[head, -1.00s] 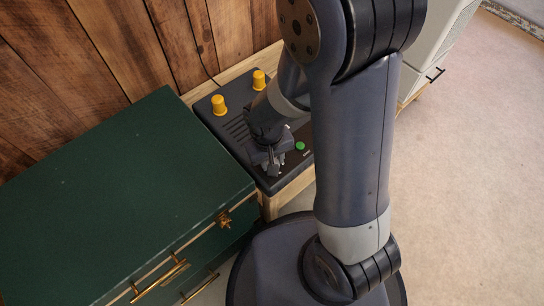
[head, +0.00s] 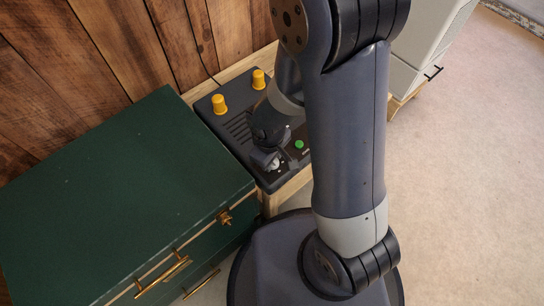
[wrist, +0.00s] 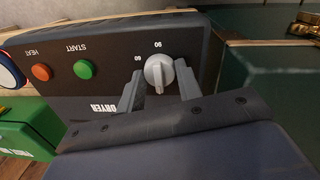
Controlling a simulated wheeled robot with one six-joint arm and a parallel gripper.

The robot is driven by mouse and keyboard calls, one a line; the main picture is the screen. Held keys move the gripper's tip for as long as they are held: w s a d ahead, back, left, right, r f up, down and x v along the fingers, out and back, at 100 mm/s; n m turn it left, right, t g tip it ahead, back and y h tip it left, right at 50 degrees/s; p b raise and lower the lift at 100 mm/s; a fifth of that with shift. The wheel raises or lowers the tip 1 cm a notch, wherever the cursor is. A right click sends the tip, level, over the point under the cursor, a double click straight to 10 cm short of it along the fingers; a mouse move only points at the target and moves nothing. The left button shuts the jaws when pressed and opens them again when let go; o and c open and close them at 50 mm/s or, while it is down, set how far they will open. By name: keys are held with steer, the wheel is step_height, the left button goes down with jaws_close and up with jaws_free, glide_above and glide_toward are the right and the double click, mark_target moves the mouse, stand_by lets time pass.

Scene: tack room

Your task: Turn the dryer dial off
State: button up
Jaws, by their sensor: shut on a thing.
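The dryer dial (wrist: 158,72) is a pale grey knob with a raised grip bar, on a dark panel marked DRYER, which reads upside down in the wrist view. The bar stands nearly upright in that picture, with small numbers around the dial. My gripper (wrist: 159,88) has one finger on each side of the dial and is shut on it. In the head view my gripper (head: 268,160) is at the near end of the black control box (head: 238,128). My arm hides part of the box there.
A green START button (wrist: 84,69) and an orange HEAT button (wrist: 40,72) sit beside the dial. Two yellow knobs (head: 219,104) (head: 258,79) stand on the box. A green chest (head: 110,190) is close on the left. Open floor (head: 470,170) lies to the right.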

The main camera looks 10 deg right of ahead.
steer(key=o, duration=1)
steer(key=shift+c, duration=0.2)
steer(key=shift+r, duration=0.1)
step_height(320, 180, up, 10)
steer(key=p, duration=0.4)
steer(key=shift+s+a+r, duration=0.25)
steer(key=shift+s+a, duration=0.05)
steer(key=shift+s, duration=0.05)
steer(key=f+b, duration=0.1)
steer(key=f, duration=0.2)
steer(key=f+b, duration=0.1)
steer(key=f, duration=0.3)
steer(key=f+b, duration=0.2)
steer(key=f, duration=0.1)
steer(key=shift+w+d+f, duration=0.3)
steer(key=shift+f, duration=0.1)
